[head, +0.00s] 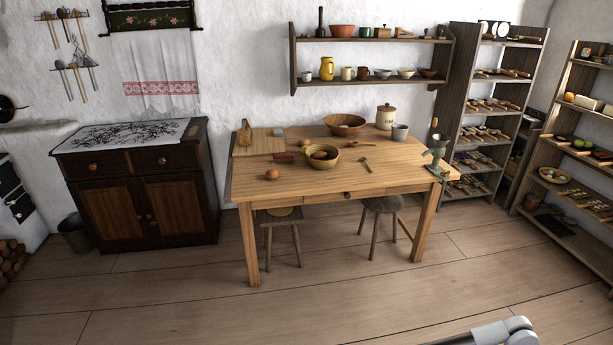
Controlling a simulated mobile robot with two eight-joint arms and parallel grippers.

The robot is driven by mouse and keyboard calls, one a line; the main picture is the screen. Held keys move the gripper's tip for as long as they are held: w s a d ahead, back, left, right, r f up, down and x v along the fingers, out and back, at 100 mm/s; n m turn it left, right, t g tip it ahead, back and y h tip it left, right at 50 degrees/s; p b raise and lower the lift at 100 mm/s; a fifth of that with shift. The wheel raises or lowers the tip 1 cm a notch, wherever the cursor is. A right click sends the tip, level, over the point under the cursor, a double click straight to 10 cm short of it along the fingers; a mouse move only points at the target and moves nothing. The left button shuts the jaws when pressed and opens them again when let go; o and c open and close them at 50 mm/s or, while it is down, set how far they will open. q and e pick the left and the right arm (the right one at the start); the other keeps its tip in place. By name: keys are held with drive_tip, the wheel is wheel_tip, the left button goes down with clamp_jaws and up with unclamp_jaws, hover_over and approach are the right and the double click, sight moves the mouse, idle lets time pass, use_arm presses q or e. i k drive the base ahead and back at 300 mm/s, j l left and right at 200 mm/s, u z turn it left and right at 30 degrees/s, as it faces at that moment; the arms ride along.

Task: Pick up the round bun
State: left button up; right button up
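A small round orange-brown thing (272,175), which looks like the round bun, sits on the wooden table (300,187) near its front left edge. It stands apart from the other things there. A wooden bowl (334,165) to its right holds one or more brownish round things (320,154), too small to tell what they are. A pale grey part of my own arm shows at the bottom right edge, far from the table. Neither gripper can be seen.
The table also bears a larger bowl (344,122), a lidded crock (386,117), a grey cup (400,132), a wooden spoon (366,164) and a grinder (436,157). Two stools (283,215) (381,204) stand at its front. The floor before it is clear.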

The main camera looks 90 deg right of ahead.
sight(272, 174)
drive_tip(key=z, duration=2.75)
drive_tip(key=i+j, duration=0.2)
drive_tip(key=i, duration=0.85)
drive_tip(key=i+j, duration=0.2)
drive_tip(key=i, duration=0.9)
drive_tip(key=i+j+u, duration=0.1)
drive_tip(key=i, duration=0.95)
